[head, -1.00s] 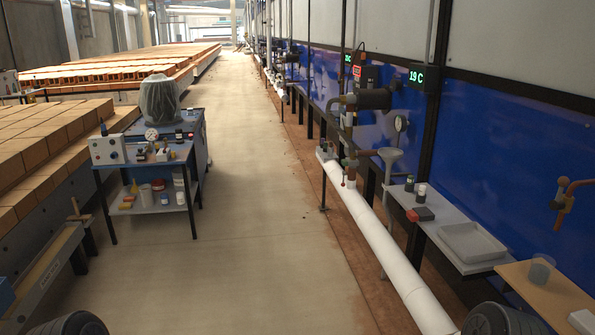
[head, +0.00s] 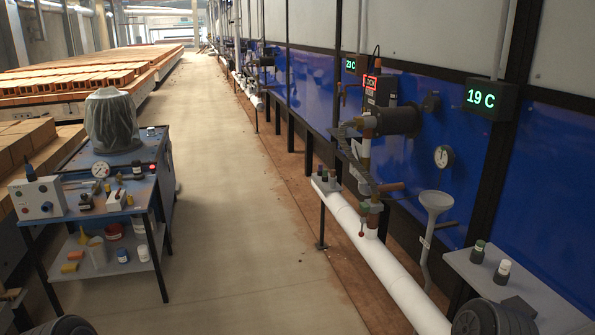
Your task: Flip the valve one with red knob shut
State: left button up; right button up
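A valve with a small red knob (head: 361,234) sits low on the brown upright pipework, just above the white pipe (head: 388,270). The red knob hangs below a green part (head: 364,208). It is too small to tell the handle's exact position. The brown and white pipework rises from the white pipe to a dark cylindrical burner (head: 397,120) on the blue wall. Neither of my grippers shows; only dark rounded parts of my arms appear at the bottom corners, well short of the valve.
A blue cart (head: 108,205) with instruments and bottles stands at left, beside stacked bricks (head: 28,140). A grey shelf (head: 500,280) with small bottles and a funnel (head: 436,203) stand at right. The aisle floor (head: 230,240) between is clear.

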aim_at(363, 221)
jog(key=i+l, duration=0.3)
jog(key=i, duration=0.2)
jog(key=i+l+z, duration=0.1)
jog(key=i+l, duration=0.4)
jog(key=l, duration=0.15)
jog(key=i+l, duration=0.15)
jog(key=l, duration=0.2)
jog(key=i+l, duration=0.15)
jog(key=l, duration=0.15)
jog(key=i+u, duration=0.35)
jog(key=i, duration=0.15)
jog(key=i+u, duration=0.35)
jog(key=i, duration=0.15)
jog(key=i+l+u, duration=0.2)
jog(key=i+u, duration=0.2)
jog(key=i, duration=0.05)
